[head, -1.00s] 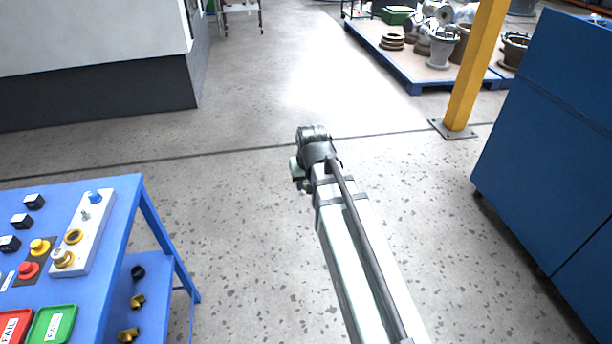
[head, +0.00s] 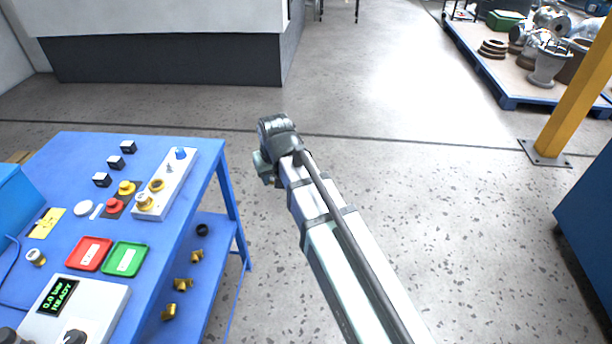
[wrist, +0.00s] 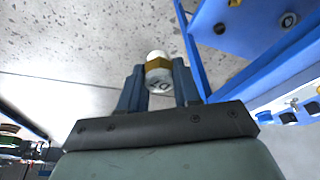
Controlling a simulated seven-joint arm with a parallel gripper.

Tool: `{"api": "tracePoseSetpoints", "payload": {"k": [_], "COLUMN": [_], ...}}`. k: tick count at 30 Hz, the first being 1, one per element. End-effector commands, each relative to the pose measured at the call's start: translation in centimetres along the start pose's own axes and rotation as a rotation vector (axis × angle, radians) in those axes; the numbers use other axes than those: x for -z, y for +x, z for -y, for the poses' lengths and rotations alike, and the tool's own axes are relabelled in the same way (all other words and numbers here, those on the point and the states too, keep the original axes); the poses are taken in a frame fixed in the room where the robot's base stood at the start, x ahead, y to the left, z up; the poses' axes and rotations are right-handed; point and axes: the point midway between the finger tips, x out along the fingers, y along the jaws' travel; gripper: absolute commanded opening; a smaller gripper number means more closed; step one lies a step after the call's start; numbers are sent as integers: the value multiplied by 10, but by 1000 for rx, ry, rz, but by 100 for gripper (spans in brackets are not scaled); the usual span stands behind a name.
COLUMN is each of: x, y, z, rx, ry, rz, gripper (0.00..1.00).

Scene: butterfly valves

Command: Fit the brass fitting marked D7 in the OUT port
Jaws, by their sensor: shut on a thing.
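In the wrist view my gripper (wrist: 158,82) is shut on a fitting (wrist: 158,66) with a white end, a brass band and a pale face bearing a dark mark. The mark is too blurred to read surely. In the head view the arm's end is over open floor, right of the blue bench, and hides the fingers and the fitting. A white block (head: 178,177) on the bench carries a blue knob (head: 181,153), a brass ring (head: 157,185) and a brass and white piece (head: 144,201). No OUT label is readable.
The blue bench (head: 75,150) holds red (head: 89,253) and green (head: 125,259) trays, a display box (head: 60,297) and another fitting (head: 36,257). Brass pieces (head: 182,284) lie on its lower shelf. A yellow post (head: 575,100) stands right. Floor between is clear.

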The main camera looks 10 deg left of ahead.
Motion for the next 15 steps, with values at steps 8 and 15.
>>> {"api": "tracePoseSetpoints", "payload": {"k": [8,15], "x": [32,56], "y": [-4,-11], "z": [95,183], "rx": [41,75], "ry": [-130,-241], "rz": [0,-1], "gripper": [8,8]}}
